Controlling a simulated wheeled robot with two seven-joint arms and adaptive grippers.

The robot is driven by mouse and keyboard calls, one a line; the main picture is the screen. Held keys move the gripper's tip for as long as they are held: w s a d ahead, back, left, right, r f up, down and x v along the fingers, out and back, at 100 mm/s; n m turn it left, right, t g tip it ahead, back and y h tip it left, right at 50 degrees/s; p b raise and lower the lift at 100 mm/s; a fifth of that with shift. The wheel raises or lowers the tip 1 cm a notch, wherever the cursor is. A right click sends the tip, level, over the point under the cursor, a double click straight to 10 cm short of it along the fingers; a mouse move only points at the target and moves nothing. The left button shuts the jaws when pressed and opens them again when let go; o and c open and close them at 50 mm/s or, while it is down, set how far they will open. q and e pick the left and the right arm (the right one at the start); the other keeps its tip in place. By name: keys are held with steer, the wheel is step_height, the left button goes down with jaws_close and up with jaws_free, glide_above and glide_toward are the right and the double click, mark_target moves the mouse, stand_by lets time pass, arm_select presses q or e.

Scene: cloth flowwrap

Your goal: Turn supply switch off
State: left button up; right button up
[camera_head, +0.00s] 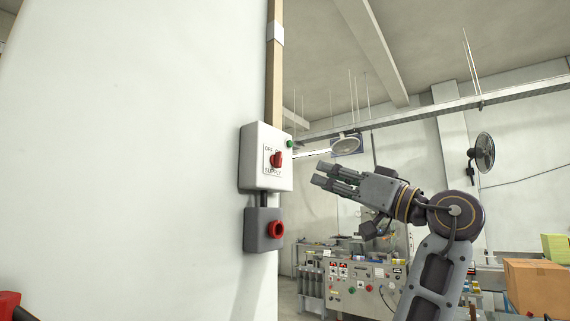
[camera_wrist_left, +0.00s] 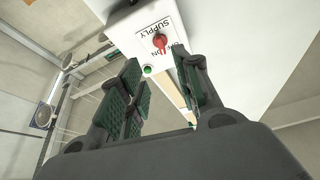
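The supply switch is a red rotary knob (camera_head: 276,160) on a pale grey box (camera_head: 256,143) mounted on the white wall's edge. A label marked OFF and SUPPLY surrounds it. The red knob also shows in the left wrist view (camera_wrist_left: 160,41), with SUPPLY upside down above it. I cannot clearly tell which position the knob points to. My left gripper (camera_head: 322,174) is to the right of the box, fingers pointing left toward it, apart from the knob. In the left wrist view its fingers (camera_wrist_left: 158,70) are spread with nothing between them. My right gripper is not seen.
A green lamp (camera_head: 290,144) sits on the box's side. A grey box with a red round button (camera_head: 276,230) hangs just below. A machine panel (camera_head: 350,287), a fan (camera_head: 484,153) and a cardboard box (camera_head: 537,287) stand behind. Space between gripper and switch is clear.

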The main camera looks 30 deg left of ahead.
mark_target(281, 161)
arm_select(q)
steer(key=shift+p+x, duration=2.25)
steer(key=shift+x, duration=4.65)
steer(key=shift+s, duration=0.1)
jaws_close()
